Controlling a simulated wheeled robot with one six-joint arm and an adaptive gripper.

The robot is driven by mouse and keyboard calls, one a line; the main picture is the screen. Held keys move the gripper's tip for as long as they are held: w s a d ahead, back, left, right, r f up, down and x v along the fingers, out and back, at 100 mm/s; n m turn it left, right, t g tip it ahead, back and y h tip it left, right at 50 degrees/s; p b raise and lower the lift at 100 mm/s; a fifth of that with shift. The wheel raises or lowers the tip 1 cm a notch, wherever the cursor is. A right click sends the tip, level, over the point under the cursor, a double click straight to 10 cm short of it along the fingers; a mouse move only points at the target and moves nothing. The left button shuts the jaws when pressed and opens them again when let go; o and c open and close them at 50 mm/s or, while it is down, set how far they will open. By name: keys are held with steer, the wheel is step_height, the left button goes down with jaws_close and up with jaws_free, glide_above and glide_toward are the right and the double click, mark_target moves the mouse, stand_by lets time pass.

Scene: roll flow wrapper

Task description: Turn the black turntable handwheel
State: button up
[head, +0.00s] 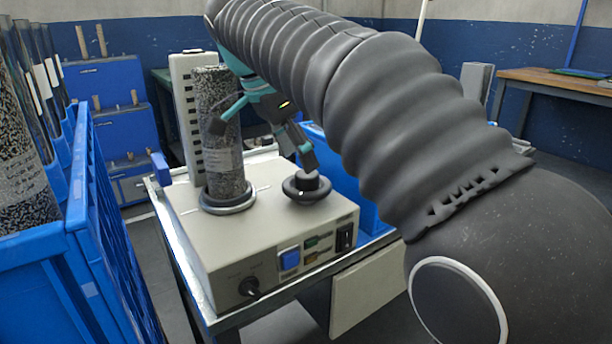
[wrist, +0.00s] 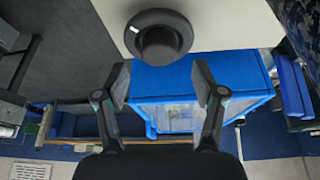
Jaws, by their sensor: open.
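The black handwheel (head: 307,190), a round disc with a raised hub, sits on the right rear top of the beige machine (head: 250,225). In the wrist view the handwheel (wrist: 158,38) lies ahead of the fingertips, its hub between their lines, with a white mark on its left rim. My gripper (head: 263,137) is open and empty above the machine. One finger is over the handwheel's hub and the other is in front of the speckled roll. In the wrist view my gripper (wrist: 162,77) has its fingers wide apart. I cannot tell whether a fingertip touches the hub.
A speckled roll (head: 217,140) stands upright on a round turntable (head: 228,203), close to my gripper. A slotted white column (head: 187,120) rises behind it. Blue crates (head: 105,210) stand at left.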

mark_target(305, 174)
steer(key=shift+b+x, duration=0.3)
steer(key=shift+x, duration=1.65)
steer(key=c, duration=1.1)
